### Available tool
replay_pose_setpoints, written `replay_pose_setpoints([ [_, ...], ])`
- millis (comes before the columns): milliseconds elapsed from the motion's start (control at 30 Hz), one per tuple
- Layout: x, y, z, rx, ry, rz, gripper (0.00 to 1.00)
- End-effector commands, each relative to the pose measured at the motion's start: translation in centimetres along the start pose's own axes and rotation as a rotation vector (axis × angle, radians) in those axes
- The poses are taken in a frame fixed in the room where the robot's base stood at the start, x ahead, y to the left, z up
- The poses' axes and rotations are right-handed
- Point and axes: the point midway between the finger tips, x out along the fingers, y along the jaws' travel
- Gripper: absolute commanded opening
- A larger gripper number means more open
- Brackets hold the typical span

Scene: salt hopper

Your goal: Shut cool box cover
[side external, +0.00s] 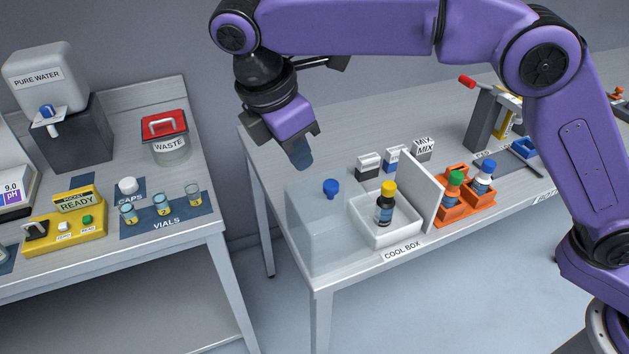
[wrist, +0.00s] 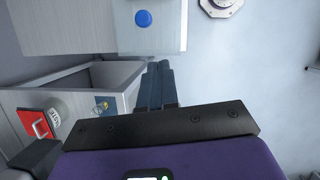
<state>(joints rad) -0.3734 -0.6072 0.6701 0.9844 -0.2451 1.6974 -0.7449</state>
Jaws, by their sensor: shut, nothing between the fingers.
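The cool box (side external: 372,238) is a white open-topped box at the table's front edge. A brown bottle with a yellow cap (side external: 385,205) stands in it. A see-through panel (side external: 312,230) with a blue knob (side external: 330,187) is left of the box and looks like its cover, off the opening. The knob also shows at the top of the wrist view (wrist: 143,18). My gripper (side external: 303,160) is shut and empty, above and left of the knob, apart from it. Its dark fingers (wrist: 160,85) point past the table edge in the wrist view.
A white upright plate (side external: 421,192) stands right of the box, beside orange holders (side external: 452,207) with bottles. Small labelled blocks (side external: 395,157) stand behind. A gap separates this table from the left one with vials (side external: 162,203) and a waste jar (side external: 170,150).

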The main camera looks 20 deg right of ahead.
Motion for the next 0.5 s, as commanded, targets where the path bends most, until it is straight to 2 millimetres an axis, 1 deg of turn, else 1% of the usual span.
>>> replay_pose_setpoints([
  [33,-0.1,0.5,-1.1,-0.018,-0.014,-0.001,0.00],
  [100,-0.1,1.1,-2.1,-0.041,-0.030,-0.005,0.00],
  [200,-0.3,1.5,-3.0,-0.063,-0.048,-0.009,0.00],
  [333,-0.3,1.7,-3.5,-0.077,-0.059,-0.013,0.00],
  [500,0.3,1.8,-3.5,-0.080,-0.061,-0.014,0.00],
])
